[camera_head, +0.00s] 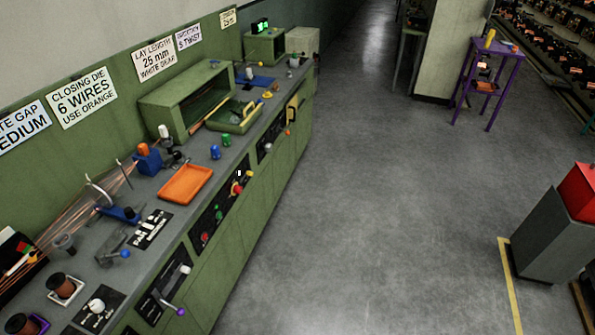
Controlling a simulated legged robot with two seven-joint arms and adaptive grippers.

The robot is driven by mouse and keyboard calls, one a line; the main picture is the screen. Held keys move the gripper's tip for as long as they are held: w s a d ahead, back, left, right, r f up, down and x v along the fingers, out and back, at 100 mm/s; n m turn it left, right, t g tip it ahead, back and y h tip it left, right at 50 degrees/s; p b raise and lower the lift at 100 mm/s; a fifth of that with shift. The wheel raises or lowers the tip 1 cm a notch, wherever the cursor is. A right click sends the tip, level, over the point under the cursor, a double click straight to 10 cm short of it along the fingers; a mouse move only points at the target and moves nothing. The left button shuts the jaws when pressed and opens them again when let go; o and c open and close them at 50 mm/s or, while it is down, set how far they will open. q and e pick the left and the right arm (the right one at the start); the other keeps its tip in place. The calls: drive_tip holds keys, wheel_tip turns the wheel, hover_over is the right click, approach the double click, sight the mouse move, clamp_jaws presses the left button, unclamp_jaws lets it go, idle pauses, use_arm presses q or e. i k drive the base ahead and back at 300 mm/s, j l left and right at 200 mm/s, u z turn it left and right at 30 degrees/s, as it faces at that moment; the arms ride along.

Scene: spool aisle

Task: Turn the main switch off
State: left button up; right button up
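A long green workbench (237,253) with a grey top runs along the wall at the left. Its front has a black control panel (213,222) with a red knob on yellow (237,187), a green button and red buttons. Nearer on the front is a dark panel with a white knob (185,269) and a purple-ended lever (179,311). Farther along are another dark panel (268,145) and a yellow handle (293,113). No label reading main switch is legible, so I cannot tell which control it is. Neither of my grippers is in view.
An orange tray (185,185), a green open box (187,99) and several small parts sit on the bench. A purple stand (487,80) and a grey box with a red top (580,190) stand at the right. The grey floor (370,210) between is clear.

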sight(237, 188)
drive_tip(key=i+l+z, duration=0.2)
drive_tip(key=i, duration=0.65)
drive_tip(key=i+l+z, duration=0.2)
drive_tip(key=i, duration=0.65)
